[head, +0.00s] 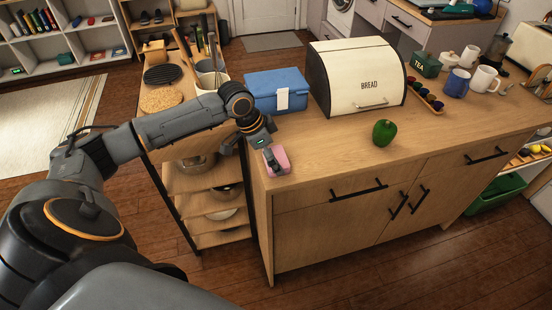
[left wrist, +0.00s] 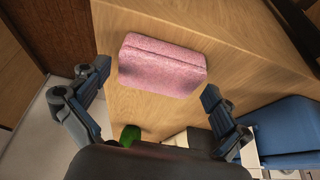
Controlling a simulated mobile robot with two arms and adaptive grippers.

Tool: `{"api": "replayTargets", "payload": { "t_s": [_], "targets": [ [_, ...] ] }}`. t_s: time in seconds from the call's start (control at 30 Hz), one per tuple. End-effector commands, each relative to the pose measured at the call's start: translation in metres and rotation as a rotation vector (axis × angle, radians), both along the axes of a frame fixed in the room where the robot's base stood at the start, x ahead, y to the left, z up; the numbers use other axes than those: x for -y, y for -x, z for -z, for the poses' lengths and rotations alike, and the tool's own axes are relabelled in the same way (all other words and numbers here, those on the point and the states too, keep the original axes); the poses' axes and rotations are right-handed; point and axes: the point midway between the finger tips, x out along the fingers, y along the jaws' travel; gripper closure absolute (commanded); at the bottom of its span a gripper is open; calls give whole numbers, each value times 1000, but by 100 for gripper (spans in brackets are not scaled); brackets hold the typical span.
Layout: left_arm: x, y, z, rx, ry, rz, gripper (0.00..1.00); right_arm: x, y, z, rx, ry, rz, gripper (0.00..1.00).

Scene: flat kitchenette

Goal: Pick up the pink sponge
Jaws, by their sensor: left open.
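The pink sponge (head: 278,161) lies on the wooden counter near its front left corner. In the left wrist view the sponge (left wrist: 162,66) lies flat on the wood, ahead of and between my open fingers. My left gripper (head: 270,158) is over the sponge in the head view and hides part of it. In the left wrist view my left gripper (left wrist: 152,100) is open with nothing between its fingers, and neither finger visibly touches the sponge. My right gripper is not in view.
A blue box (head: 262,92) with a white latch stands behind the sponge. A bread box (head: 368,85) and a green pepper (head: 384,133) are to the right. A shelf cart (head: 205,190) stands left of the counter. The counter front between sponge and pepper is clear.

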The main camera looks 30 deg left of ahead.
Motion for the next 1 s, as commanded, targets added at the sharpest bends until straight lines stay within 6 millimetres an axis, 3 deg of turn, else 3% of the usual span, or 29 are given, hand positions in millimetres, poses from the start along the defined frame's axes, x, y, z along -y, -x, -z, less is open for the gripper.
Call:
{"api": "replayTargets", "payload": {
  "t_s": [0.17,0.2,0.33,0.77,1.0],
  "targets": [
    [0,0,0,0,0,0,0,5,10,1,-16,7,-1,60],
    [0,0,0,0,0,0,8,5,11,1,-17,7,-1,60],
    [0,0,0,0,0,0,25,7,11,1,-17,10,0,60],
    [0,0,-1,0,0,0,26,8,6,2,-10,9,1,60],
    [0,-1,-21,4,1,-1,26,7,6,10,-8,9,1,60]
  ]
}}
